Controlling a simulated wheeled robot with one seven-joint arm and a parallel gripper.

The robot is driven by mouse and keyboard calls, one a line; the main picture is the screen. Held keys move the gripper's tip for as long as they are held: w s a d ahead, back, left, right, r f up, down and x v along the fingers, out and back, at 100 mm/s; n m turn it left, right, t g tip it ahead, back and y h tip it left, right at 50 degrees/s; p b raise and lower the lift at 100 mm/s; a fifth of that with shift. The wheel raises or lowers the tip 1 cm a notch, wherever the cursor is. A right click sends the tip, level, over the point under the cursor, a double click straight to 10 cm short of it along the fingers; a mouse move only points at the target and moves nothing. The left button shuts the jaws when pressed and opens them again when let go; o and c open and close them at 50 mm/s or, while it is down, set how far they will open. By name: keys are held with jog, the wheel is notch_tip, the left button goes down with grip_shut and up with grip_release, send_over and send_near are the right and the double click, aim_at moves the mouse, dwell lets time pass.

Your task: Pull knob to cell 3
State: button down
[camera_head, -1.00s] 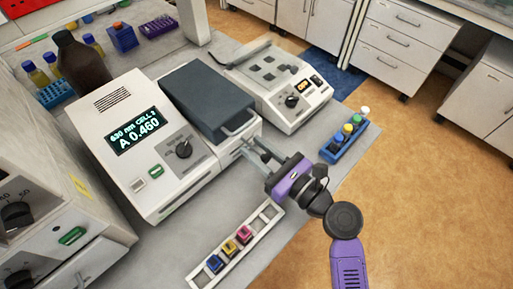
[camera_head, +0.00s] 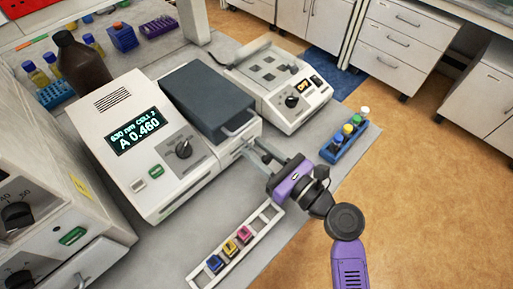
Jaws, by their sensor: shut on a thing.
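The spectrophotometer (camera_head: 150,190) is a white instrument with a lit display (camera_head: 136,131) that appears to read 630 nm CELL 2, A 0.460. A dark grey lid (camera_head: 207,100) with a light handle covers its sample compartment. My gripper (camera_head: 250,148) reaches in from the right, at the instrument's front side just below the lid handle. Its fingers are shut on the pull knob, which is small and mostly hidden between the fingertips.
A white rack (camera_head: 203,276) with blue, yellow and pink-topped cuvettes lies on the bench in front. A blue rack (camera_head: 329,155) with capped vials stands right of my gripper. A heater-like unit (camera_head: 306,105) stands behind. The bench edge is close.

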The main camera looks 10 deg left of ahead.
aim_at(269, 161)
jog(key=p+v, duration=0.1)
jog(key=v, duration=0.2)
jog(key=shift+s+d, duration=0.25)
jog(key=shift+d, duration=0.05)
jog(key=c, duration=1.1)
grip_release()
jog(key=shift+b+v, duration=0.7)
jog(key=shift+v, duration=3.3)
